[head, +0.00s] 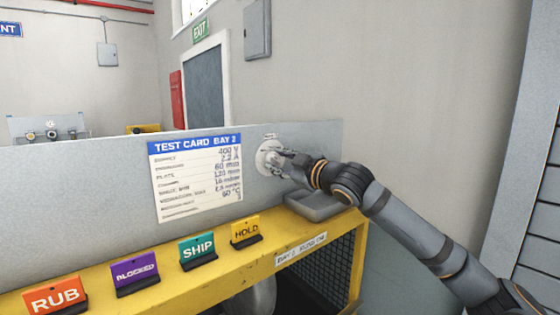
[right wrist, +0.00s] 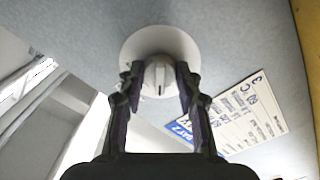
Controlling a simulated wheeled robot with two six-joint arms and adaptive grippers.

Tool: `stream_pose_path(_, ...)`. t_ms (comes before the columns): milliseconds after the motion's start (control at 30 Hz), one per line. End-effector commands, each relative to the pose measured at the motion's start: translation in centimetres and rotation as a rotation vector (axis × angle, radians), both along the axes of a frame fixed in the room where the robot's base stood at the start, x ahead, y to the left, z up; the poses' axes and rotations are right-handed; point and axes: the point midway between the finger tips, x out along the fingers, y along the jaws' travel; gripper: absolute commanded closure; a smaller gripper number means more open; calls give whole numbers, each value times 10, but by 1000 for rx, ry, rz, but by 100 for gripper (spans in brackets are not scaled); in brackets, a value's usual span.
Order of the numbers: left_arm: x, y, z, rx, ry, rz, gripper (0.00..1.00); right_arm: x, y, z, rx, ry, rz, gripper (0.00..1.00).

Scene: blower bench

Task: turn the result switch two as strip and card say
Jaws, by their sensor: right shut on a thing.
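The result switch, a white round plate with a knob, is on the grey panel; its plate (head: 262,160) shows right of the card in the head view. In the right wrist view its knob (right wrist: 158,78) has a short dark mark. My right gripper (right wrist: 158,70) is shut on the knob, one finger on each side; it also shows in the head view (head: 279,158). The test card (head: 196,178), headed TEST CARD BAY 2, hangs on the panel; its values are mostly too small to read surely. I cannot make out a strip. My left gripper is not in view.
Signs RUB (head: 55,297), BLOCKED (head: 135,272), SHIP (head: 197,248) and HOLD (head: 245,231) stand along the yellow bench (head: 225,272). A grey tray (head: 318,207) sits below my right forearm. A white label (head: 301,249) is on the bench's front.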

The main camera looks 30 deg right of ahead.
Motion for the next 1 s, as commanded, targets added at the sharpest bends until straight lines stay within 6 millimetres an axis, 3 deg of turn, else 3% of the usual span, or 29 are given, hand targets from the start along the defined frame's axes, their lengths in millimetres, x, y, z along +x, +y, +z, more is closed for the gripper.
stream_pose_path(433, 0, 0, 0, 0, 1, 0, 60, 0, 0, 0, -13, -1, 0, 97)
stream_pose_path(467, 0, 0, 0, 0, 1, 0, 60, 0, 0, 0, -13, -1, 0, 65)
stream_pose_path(600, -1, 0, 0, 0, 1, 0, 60, 0, 0, 0, -12, -1, 0, 46)
stream_pose_path(1000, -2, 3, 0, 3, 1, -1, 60, 0, -1, 6, -7, -5, -1, 43)
